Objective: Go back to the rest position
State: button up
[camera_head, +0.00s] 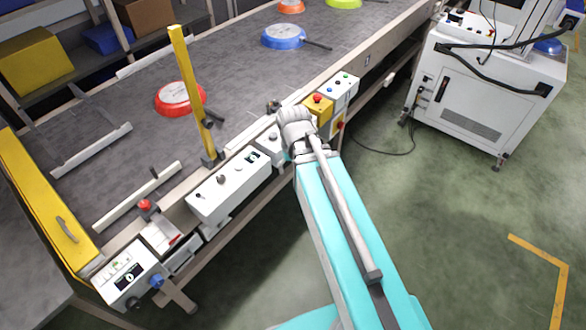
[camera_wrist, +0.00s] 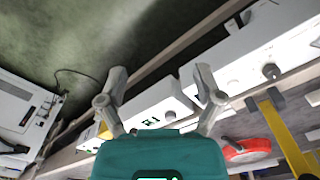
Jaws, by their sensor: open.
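My gripper (camera_wrist: 160,76) shows in the wrist view with its two grey fingers spread wide and nothing between them. In the head view my arm reaches up from the bottom to the conveyor's near edge, and its own wrist mostly hides the gripper there. The grey conveyor (camera_head: 110,110) carries a red pan (camera_head: 178,97), a blue pan (camera_head: 284,36), and an orange pan (camera_head: 291,6) and green pan (camera_head: 344,3) at the top edge. The red pan also shows in the wrist view (camera_wrist: 247,150), apart from the fingers.
White control boxes (camera_head: 230,188) and a yellow button box (camera_head: 318,108) line the conveyor's near edge, close to my arm. A yellow post (camera_head: 190,88) stands upright beside the red pan. A white machine cabinet (camera_head: 478,95) stands right. Green floor (camera_head: 440,200) is clear between.

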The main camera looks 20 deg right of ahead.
jog(key=shift+s+a, duration=0.1)
jog(key=shift+s, duration=0.05)
jog(key=shift+s+n, duration=0.3)
jog(key=shift+s, duration=0.4)
